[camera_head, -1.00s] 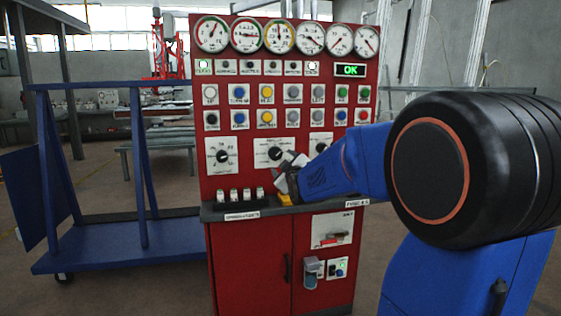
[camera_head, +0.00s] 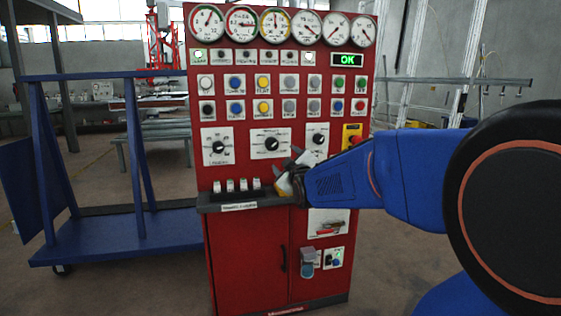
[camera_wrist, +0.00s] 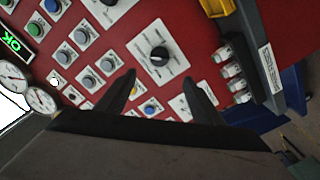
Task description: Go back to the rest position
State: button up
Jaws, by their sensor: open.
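My gripper (camera_head: 288,176) is open and empty in front of the red control panel (camera_head: 235,270), just above its grey ledge and right of the white toggle switches. In the wrist view its two dark fingers (camera_wrist: 160,84) are spread apart, with a black rotary knob (camera_wrist: 159,55) on a white plate seen beyond the gap between them. My blue arm reaches in from the right in the head view. It covers the right part of the ledge.
Gauges (camera_head: 244,22) line the panel top, above colored buttons and a lit green OK display (camera_head: 348,60). A red stop button on a yellow box (camera_head: 352,136) is just above my arm. A blue frame cart (camera_head: 115,238) stands left. Grey floor lies around the panel.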

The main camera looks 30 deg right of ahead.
jog(key=s+a+f+m+g+y, duration=0.1)
jog(key=s+a+f+m+g, duration=0.1)
jog(key=s+a+f+g, duration=0.2)
jog(key=s+a+f+m+g+y, duration=0.2)
jog(key=s+a+f+g, duration=0.2)
jog(key=s, duration=1.5)
jog(key=s+a+f+m+g+y, duration=0.1)
jog(key=s+a+f+g, duration=0.3)
jog(key=s+a+f, duration=0.5)
jog(key=s+f+y, duration=0.1)
jog(key=s+f, duration=0.2)
jog(key=f, duration=0.2)
jog(key=shift+s+a+m+g, duration=0.25)
jog(key=shift+s+m+g, duration=0.05)
jog(key=shift+m, duration=0.1)
